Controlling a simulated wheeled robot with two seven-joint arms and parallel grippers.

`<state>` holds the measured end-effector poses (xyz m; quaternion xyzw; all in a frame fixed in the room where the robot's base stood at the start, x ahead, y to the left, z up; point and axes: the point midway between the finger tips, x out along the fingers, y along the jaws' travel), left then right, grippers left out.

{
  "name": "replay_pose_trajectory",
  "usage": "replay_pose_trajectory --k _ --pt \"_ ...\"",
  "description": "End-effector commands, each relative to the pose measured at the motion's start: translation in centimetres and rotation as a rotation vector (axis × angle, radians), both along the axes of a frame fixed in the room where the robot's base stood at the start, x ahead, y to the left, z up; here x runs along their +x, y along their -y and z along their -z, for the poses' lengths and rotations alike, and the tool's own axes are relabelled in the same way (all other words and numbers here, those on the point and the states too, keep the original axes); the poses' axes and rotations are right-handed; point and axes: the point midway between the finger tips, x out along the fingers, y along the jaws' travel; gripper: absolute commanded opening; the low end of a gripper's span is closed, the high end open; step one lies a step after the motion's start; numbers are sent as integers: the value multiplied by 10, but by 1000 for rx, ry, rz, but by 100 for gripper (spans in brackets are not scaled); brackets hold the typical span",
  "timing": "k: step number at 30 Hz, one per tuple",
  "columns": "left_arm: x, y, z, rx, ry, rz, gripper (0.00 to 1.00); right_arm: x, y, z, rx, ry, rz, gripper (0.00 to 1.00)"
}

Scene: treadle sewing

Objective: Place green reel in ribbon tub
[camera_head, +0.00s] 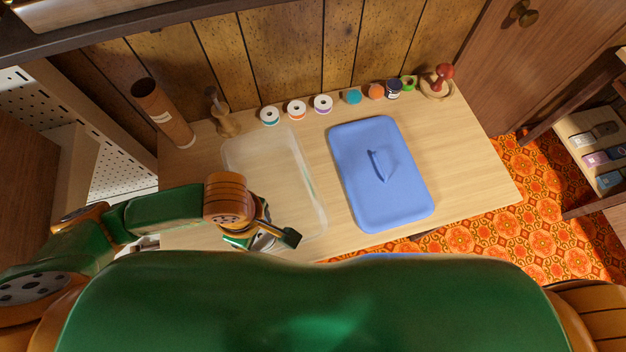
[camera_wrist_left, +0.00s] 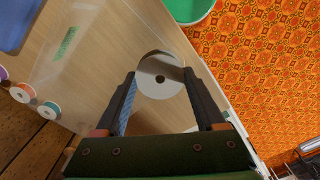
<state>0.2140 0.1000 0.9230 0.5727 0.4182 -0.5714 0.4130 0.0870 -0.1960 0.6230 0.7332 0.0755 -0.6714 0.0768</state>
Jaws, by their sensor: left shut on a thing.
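The ribbon tub (camera_head: 233,160) is a clear, open box on the table, left of its blue lid. Part of its clear wall and a green label (camera_wrist_left: 66,43) show in the left wrist view. My left gripper (camera_head: 287,238) is at the tub's near end. In the left wrist view the gripper (camera_wrist_left: 160,78) is shut on a reel (camera_wrist_left: 158,85) with a white round face and a dark centre hole. The reel's ribbon colour is hidden from this side. I cannot tell whether the reel is above or within the tub. My right gripper is out of view.
The blue lid (camera_head: 400,190) lies right of the tub. Teal (camera_head: 270,116), orange (camera_head: 297,108) and purple (camera_head: 323,103) reels stand behind it, with small items further right. A cardboard tube (camera_head: 165,115) stands at back left. A green container (camera_wrist_left: 188,8) is beyond the table edge.

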Motion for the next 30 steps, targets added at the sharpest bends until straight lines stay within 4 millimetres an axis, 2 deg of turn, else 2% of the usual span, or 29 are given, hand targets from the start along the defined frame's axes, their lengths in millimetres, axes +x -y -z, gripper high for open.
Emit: replay_pose_trajectory --k 2,5,11,12,15,20,22,26,30 --pt "4 0 4 1 0 -19 20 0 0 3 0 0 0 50" --pt "28 1 19 3 2 -29 20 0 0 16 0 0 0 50" --pt "95 4 56 -1 2 -26 20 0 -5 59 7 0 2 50" --pt "103 4 73 -1 0 -25 20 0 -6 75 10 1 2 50" --pt "121 5 92 -1 1 -23 20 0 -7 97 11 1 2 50" --pt "135 5 101 0 1 -21 20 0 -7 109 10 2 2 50" --pt "140 5 110 0 -1 -21 20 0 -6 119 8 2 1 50" --pt "138 5 135 0 -3 -20 20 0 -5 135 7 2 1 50" --pt "139 4 131 1 0 -19 20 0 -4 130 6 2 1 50"
